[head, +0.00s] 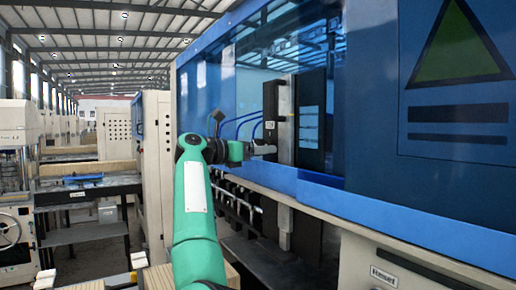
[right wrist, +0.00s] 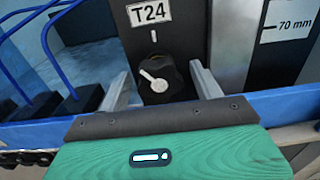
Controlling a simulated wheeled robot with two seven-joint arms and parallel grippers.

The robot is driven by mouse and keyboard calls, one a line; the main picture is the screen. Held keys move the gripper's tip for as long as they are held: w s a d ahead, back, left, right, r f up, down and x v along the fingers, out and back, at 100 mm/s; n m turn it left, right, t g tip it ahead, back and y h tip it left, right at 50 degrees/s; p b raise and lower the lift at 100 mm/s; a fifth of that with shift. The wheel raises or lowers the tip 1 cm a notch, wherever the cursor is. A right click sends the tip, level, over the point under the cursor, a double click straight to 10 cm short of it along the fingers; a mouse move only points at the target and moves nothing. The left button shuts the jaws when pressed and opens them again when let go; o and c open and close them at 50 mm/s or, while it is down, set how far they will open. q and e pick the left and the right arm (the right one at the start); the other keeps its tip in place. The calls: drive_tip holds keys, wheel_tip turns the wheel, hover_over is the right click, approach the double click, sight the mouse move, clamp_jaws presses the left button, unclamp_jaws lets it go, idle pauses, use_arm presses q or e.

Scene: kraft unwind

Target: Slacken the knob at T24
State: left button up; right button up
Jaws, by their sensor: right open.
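In the right wrist view the black knob (right wrist: 158,82) with a pale pointer sits below the white T24 label (right wrist: 149,12) on a dark block. The pointer slants toward the lower right. My right gripper (right wrist: 158,85) is open, with one finger on each side of the knob. I cannot tell whether either finger touches it. In the head view my right gripper (head: 262,150) reaches the dark block (head: 271,100) inside the blue machine opening; the knob itself is too small to make out there. My left gripper is not in view.
A blue ledge (head: 330,193) runs below the opening. Blue hoses (right wrist: 65,50) hang left of the block, and a plate marked 70 mm (right wrist: 290,22) stands to its right. A row of metal fittings (head: 235,200) lies under the ledge. A workbench (head: 85,190) stands at far left.

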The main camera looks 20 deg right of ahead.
drive_tip(key=c, duration=1)
drive_tip(key=shift+s+r+n, duration=0.1)
drive_tip(key=shift+n, duration=2)
drive_tip(key=o, duration=1)
drive_tip(key=s+a+b, duration=0.1)
drive_tip(key=a+b, duration=0.4)
drive_tip(key=a, duration=0.8)
drive_tip(key=shift+s+a, duration=0.3)
drive_tip(key=shift+s, duration=0.1)
